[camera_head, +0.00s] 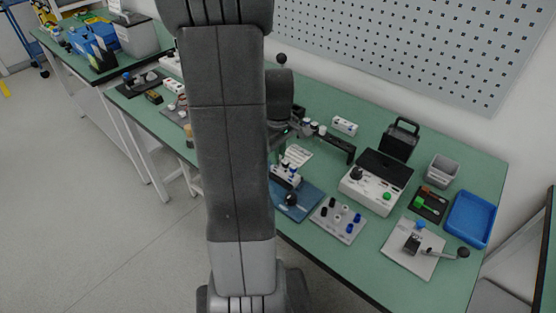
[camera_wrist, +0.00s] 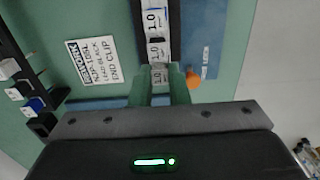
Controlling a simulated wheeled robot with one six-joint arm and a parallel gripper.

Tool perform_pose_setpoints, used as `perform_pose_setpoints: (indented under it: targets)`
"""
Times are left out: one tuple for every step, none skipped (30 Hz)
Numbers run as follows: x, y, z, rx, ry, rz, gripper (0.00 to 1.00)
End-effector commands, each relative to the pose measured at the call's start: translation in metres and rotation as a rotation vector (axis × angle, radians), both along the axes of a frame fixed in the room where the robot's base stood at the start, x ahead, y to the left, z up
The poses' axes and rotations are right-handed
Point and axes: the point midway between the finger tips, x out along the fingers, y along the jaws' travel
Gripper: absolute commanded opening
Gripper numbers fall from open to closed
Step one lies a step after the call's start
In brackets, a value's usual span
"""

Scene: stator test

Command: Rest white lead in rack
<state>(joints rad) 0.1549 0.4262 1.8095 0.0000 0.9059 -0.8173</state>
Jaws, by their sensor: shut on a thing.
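My gripper (camera_wrist: 160,76) points down, its two green fingers closed on a small pale piece (camera_wrist: 159,74) marked 1.0. I cannot tell whether this piece is part of the white lead. A black rack-like bar (camera_wrist: 42,122) with white and blue blocks stands left in the wrist view. It seems to be the black bar (camera_head: 337,146) right of my arm in the head view. My arm hides most of the gripper there.
A printed card (camera_wrist: 93,61) lies between bar and gripper. A blue mat (camera_wrist: 200,62) lies beneath, with an orange knob (camera_wrist: 193,80) beside the right finger. A white control box (camera_head: 372,193), a grey terminal board (camera_head: 338,220) and a blue tray (camera_head: 470,218) stand right on the green bench.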

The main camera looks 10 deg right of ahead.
Motion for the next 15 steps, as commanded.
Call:
perform_pose_setpoints:
  targets:
    - [0.0,0.0,0.001,0.0,0.0,0.0,0.0]
    - [0.0,0.0,0.002,0.0,0.0,0.0,0.0]
    - [0.0,0.0,0.003,0.0,0.0,0.0,0.0]
    - [0.0,0.0,0.005,0.0,0.0,0.0,0.0]
    - [0.0,0.0,0.006,0.0,0.0,0.0,0.0]
    - [0.0,0.0,0.009,0.0,0.0,0.0,0.0]
    - [0.0,0.0,0.011,0.0,0.0,0.0,0.0]
    - [0.0,0.0,0.013,0.0,0.0,0.0,0.0]
    - [0.0,0.0,0.015,0.0,0.0,0.0,0.0]
    - [0.0,0.0,0.017,0.0,0.0,0.0,0.0]
    - [0.0,0.0,0.019,0.0,0.0,0.0,0.0]
    - [0.0,0.0,0.022,0.0,0.0,0.0,0.0]
    - [0.0,0.0,0.023,0.0,0.0,0.0,0.0]
    - [0.0,0.0,0.025,0.0,0.0,0.0,0.0]
    - [0.0,0.0,0.027,0.0,0.0,0.0,0.0]
